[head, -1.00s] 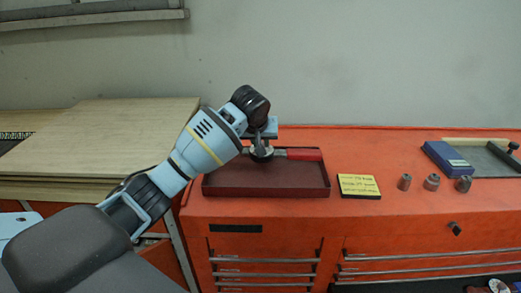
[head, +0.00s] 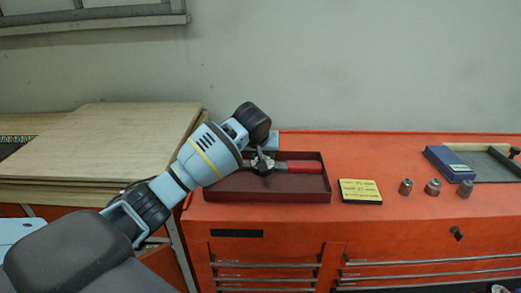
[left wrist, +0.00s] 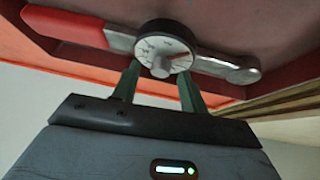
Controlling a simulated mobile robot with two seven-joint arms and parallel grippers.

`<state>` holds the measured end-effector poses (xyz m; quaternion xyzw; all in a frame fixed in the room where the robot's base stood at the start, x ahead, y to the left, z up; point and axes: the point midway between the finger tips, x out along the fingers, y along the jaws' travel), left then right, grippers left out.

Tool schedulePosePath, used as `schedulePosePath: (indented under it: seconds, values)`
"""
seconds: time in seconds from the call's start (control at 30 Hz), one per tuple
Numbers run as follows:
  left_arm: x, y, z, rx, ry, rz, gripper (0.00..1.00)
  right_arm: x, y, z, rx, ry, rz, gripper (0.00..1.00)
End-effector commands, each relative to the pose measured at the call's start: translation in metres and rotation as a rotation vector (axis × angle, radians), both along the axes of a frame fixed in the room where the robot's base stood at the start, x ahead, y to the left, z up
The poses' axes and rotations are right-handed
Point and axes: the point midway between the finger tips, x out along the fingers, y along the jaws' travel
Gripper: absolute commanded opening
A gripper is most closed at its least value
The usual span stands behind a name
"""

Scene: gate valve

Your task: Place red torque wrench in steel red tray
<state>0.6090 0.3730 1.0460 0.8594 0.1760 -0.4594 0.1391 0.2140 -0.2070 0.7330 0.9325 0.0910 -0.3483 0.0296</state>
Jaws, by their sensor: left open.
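The red torque wrench, with its red handle (head: 299,167), lies in the dark red steel tray (head: 290,197). In the left wrist view its red handle (left wrist: 65,26) is at the upper left, with the round white dial (left wrist: 163,46) in the middle and the steel head to the right. The tray floor (left wrist: 240,25) is behind it. My left gripper (head: 261,158) reaches down over the dial part; its open fingers (left wrist: 160,85) stand on either side close to the dial. Whether they touch the wrench is unclear. My right gripper is not in view.
The tray stands at the left of an orange cabinet top (head: 385,150). To its right are a yellow-labelled block (head: 360,191), three small metal sockets (head: 433,187) and a blue box (head: 450,163) by a grey tray. Stacked boards (head: 110,140) are at the left.

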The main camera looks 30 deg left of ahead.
Motion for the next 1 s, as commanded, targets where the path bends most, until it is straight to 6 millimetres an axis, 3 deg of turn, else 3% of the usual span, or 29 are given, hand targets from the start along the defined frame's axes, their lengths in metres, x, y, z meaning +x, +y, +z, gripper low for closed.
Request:
schedulePosePath:
  seconds: [0.17, 0.6, 1.0]
  values:
    - [-0.009, -0.003, 0.016, -0.001, -0.004, -0.001, 0.43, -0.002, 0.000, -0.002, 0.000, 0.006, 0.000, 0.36]
    - [-0.051, -0.018, 0.085, 0.000, -0.004, -0.001, 0.43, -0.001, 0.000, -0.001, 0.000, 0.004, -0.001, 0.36]
    - [-0.061, -0.020, 0.099, -0.001, -0.001, 0.000, 0.43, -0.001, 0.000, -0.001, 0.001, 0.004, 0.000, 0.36]
